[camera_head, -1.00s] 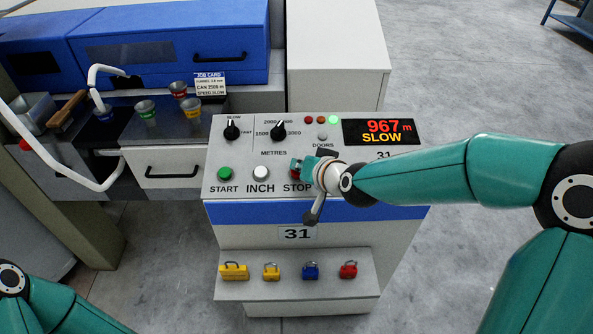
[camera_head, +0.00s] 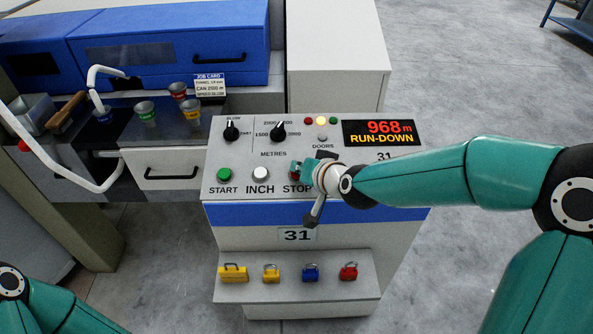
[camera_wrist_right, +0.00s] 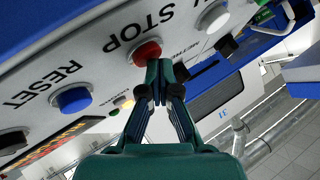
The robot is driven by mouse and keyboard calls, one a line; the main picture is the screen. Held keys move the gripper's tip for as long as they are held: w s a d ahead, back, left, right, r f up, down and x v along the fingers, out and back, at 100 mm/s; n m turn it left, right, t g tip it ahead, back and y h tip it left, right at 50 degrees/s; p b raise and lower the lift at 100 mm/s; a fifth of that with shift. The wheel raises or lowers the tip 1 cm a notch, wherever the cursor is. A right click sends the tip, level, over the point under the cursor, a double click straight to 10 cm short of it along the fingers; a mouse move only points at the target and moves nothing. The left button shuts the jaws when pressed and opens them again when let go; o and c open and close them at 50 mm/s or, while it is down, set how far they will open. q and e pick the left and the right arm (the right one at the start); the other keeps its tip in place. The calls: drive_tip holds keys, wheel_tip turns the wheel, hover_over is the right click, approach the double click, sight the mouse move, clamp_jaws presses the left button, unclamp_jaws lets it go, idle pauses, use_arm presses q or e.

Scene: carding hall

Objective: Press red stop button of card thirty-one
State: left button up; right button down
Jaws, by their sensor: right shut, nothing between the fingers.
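The red stop button (camera_wrist_right: 147,53) sits above the word STOP on the panel of card thirty-one (camera_head: 225,192). In the head view my right gripper (camera_head: 300,170) hides most of it. In the wrist view my right gripper (camera_wrist_right: 160,66) is shut and empty, its fingertips at the button's edge and seemingly against it. The display (camera_head: 379,133) reads 968 m and RUN-DOWN, and the middle lamp (camera_head: 321,121) glows amber. My left gripper is out of view; only part of that arm shows at lower left.
The green start button (camera_head: 224,174) and white inch button (camera_head: 260,174) are left of the stop button. A blue reset button (camera_wrist_right: 72,99) is on its other side. Two black knobs stand behind. Several padlocks (camera_head: 311,271) rest on the shelf below.

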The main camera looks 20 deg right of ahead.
sight(299, 187)
drive_tip(key=shift+s+r+p, duration=0.25)
drive_tip(key=shift+r+p, duration=0.35)
drive_tip(key=shift+r, duration=0.25)
drive_tip(key=r+p, duration=0.3)
drive_tip(key=s+r+p, duration=0.1)
drive_tip(key=shift+s+a+r, duration=0.1)
drive_tip(key=shift+a+r, duration=0.15)
drive_tip(key=shift+r, duration=0.15)
idle(0.5)
